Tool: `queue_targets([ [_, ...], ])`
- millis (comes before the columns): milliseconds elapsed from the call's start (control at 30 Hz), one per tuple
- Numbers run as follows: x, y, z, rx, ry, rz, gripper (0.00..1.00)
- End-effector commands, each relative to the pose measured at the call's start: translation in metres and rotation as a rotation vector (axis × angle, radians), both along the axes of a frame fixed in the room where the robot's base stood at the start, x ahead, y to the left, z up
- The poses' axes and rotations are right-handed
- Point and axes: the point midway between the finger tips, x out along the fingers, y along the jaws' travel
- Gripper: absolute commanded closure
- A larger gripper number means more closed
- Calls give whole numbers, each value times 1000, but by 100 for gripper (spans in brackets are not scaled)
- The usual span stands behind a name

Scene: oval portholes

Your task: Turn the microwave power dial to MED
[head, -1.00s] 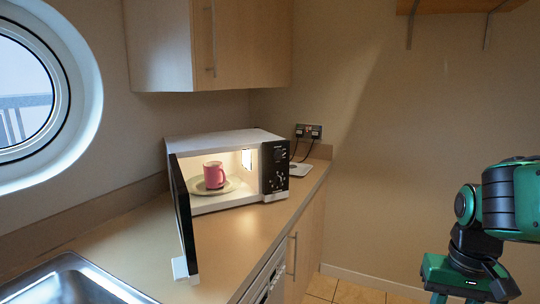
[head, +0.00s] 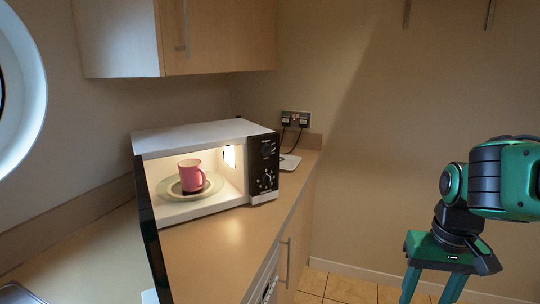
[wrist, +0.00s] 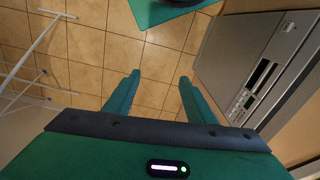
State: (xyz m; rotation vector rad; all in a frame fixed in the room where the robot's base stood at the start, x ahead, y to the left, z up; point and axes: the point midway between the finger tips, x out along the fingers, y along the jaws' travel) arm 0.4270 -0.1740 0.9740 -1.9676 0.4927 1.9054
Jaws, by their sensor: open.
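The white microwave (head: 200,135) stands on the counter with its door (head: 148,220) swung wide open toward the front left. A pink mug (head: 192,176) sits on the plate (head: 168,188) inside the lit cavity. The dark control panel (head: 263,168) is on the microwave's right front, with dial-like controls and white markings too small to read. My gripper (wrist: 160,85) is open and empty in the wrist view, pointing down over the tiled floor. In the head view it is at the lower right, well apart from the microwave, its fingertips out of frame.
The wooden counter (head: 215,245) is clear in front of the microwave. A built-in appliance (wrist: 255,60) with a grey front is to the right in the wrist view. A white rack (wrist: 35,55) stands at the left. Wall cabinets (head: 175,35) hang above; a socket (head: 296,118) is behind.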

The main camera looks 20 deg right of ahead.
Motion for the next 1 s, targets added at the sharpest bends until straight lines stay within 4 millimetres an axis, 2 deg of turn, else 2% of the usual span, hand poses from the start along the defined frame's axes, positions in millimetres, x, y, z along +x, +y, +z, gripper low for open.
queue_targets([
  [67,25,-3,-3,-20,-51,92,50],
  [167,73,2,-6,-57,-165,274,50],
  [267,133,16,-5,-101,-322,489,50],
  [300,157,25,-3,-118,-389,572,50],
  [400,213,50,6,-166,-564,757,50],
  [467,244,67,15,-198,-675,853,50],
  [600,305,106,45,-286,-942,1014,50],
  [700,338,129,73,-363,-1129,1072,50],
  [800,361,142,100,-444,-1286,1081,50],
  [1000,384,148,139,-573,-1475,1030,50],
])
